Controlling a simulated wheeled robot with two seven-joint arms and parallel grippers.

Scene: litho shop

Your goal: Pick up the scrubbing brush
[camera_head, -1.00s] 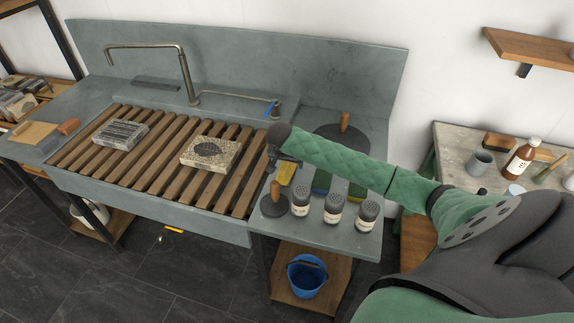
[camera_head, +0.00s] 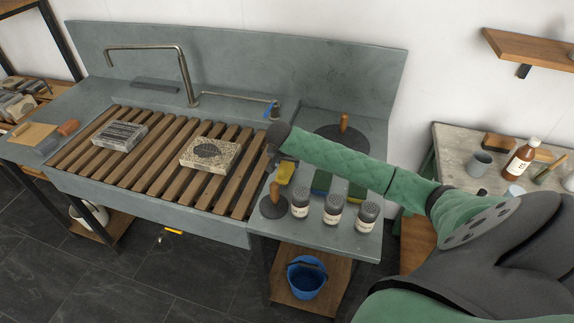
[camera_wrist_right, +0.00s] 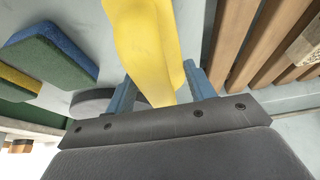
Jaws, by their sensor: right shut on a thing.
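My right gripper (camera_head: 276,160) is at the end of the green-sleeved arm, low over the grey counter right of the slatted rack. In the right wrist view a smooth, curved yellow piece (camera_wrist_right: 150,45), apparently the scrubbing brush, sits between the two blue-grey fingers (camera_wrist_right: 160,90). The gripper is shut on it. In the head view the yellow piece (camera_head: 286,173) shows partly below the arm; the rest is hidden. I cannot tell whether it still touches the counter. My left gripper is out of view.
A round grey disc with a wooden knob (camera_head: 273,204) and shakers (camera_head: 300,205) stand in front. A blue-green sponge (camera_head: 321,182) and a green-yellow one (camera_head: 356,192) lie to the right. Another knobbed disc (camera_head: 343,134) is behind. The slatted rack (camera_head: 165,185) holds two stone blocks.

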